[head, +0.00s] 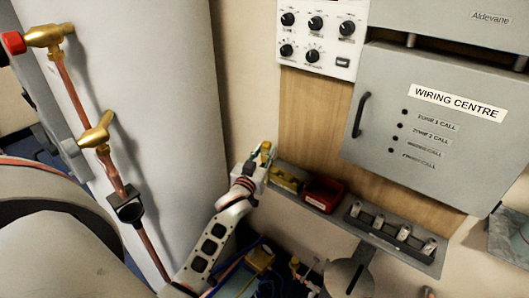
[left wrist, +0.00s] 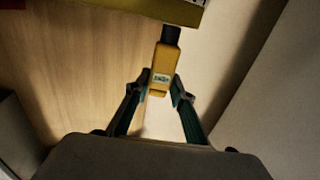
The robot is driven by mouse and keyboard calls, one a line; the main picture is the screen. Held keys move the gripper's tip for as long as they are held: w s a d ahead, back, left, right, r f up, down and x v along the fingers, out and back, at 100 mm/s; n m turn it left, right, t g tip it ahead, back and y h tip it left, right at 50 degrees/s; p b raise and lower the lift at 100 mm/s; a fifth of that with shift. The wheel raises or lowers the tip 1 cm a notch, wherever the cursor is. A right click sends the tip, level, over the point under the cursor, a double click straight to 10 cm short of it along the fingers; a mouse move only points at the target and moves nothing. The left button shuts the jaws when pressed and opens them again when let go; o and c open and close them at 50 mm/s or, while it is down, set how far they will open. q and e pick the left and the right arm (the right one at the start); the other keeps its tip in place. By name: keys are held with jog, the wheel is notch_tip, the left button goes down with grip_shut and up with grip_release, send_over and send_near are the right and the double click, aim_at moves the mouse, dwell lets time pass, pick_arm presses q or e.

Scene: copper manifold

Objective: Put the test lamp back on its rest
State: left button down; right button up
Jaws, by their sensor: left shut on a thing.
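The test lamp (left wrist: 162,68) is a small yellow body with a pale label and a black end, seen in the left wrist view. My left gripper (left wrist: 160,93) is shut on its near end, one finger on each side, and the black end points away from the gripper. In the head view my left gripper (head: 264,155) is at the left end of the wall shelf, beside a yellow block (head: 285,180) that may be the rest. A yellow edge (left wrist: 150,10) lies just past the lamp's black end; I cannot tell if they touch. My right gripper is not in view.
A red tray (head: 323,193) and a row of metal clips (head: 395,230) sit along the grey shelf. The wiring centre box (head: 430,130) and a dial panel (head: 318,35) are above. A white cylinder (head: 150,120) with copper pipework stands left.

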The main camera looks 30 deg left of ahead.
pick_arm(q)
jog(key=shift+f+b, duration=0.5)
jog(key=shift+f, duration=0.35)
jog(key=c, duration=1.6)
grip_release()
jog(key=shift+c, duration=0.2)
jog(key=v, duration=1.2)
